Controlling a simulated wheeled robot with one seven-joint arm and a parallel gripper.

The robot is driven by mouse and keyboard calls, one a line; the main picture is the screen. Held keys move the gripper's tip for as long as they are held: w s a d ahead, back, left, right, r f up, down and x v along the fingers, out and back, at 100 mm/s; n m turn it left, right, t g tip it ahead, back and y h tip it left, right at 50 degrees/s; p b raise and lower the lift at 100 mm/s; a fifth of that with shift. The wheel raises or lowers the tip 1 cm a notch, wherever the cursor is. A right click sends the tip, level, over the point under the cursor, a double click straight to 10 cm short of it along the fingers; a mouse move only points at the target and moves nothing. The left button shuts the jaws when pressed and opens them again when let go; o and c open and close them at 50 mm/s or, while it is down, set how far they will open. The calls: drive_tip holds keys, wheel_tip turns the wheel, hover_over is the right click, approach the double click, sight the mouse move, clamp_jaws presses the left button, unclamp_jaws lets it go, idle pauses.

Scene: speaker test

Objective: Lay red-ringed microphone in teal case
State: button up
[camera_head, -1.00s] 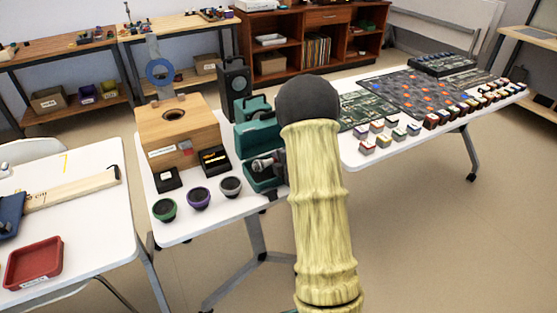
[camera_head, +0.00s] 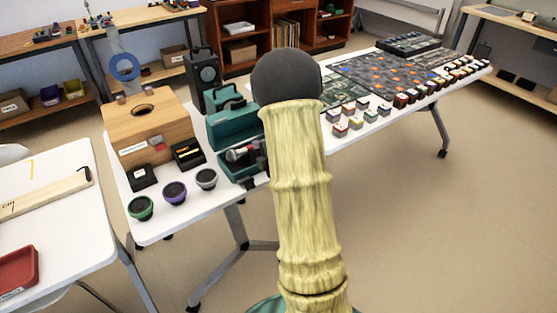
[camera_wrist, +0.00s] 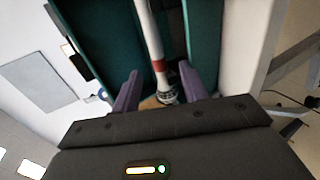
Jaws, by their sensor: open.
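The teal case (camera_head: 232,122) stands open on the white table in the head view, its lid raised at the back. The red-ringed microphone (camera_head: 236,154) lies in its front part, grey head towards the left. In the wrist view the microphone (camera_wrist: 157,62), with a white handle and red band, runs between the teal walls of the case (camera_wrist: 108,40). My gripper (camera_wrist: 159,72) is open, with one purple finger on each side of the microphone near its head. I see no clear grip on it. My arm hides the case's right side in the head view.
A wooden box (camera_head: 150,128) and a black speaker (camera_head: 204,78) stand left of and behind the case. Small round speakers (camera_head: 175,192) line the table's front edge. Circuit boards (camera_head: 385,75) and small blocks (camera_head: 356,123) are to the right.

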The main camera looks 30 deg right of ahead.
drive_tip(key=v, duration=1.1)
drive_tip(key=shift+s+r, duration=0.2)
drive_tip(key=shift+s, duration=0.1)
drive_tip(key=s+a+f+m+g, duration=0.1)
drive_tip(key=s+a+m+g, duration=0.4)
drive_tip(key=a+m, duration=0.4)
drive_tip(key=s+a+f+m+g, duration=0.2)
drive_tip(key=s+a+m+g, duration=0.4)
drive_tip(key=a+m, duration=0.3)
drive_tip(key=w+p+v, duration=0.2)
drive_tip(key=p+v, duration=0.8)
drive_tip(key=w+r+p+v, duration=0.1)
drive_tip(key=w+p+v, duration=0.1)
drive_tip(key=p+v, duration=0.9)
drive_tip(key=shift+w+a+r, duration=0.25)
drive_tip(key=shift+w+a, duration=0.05)
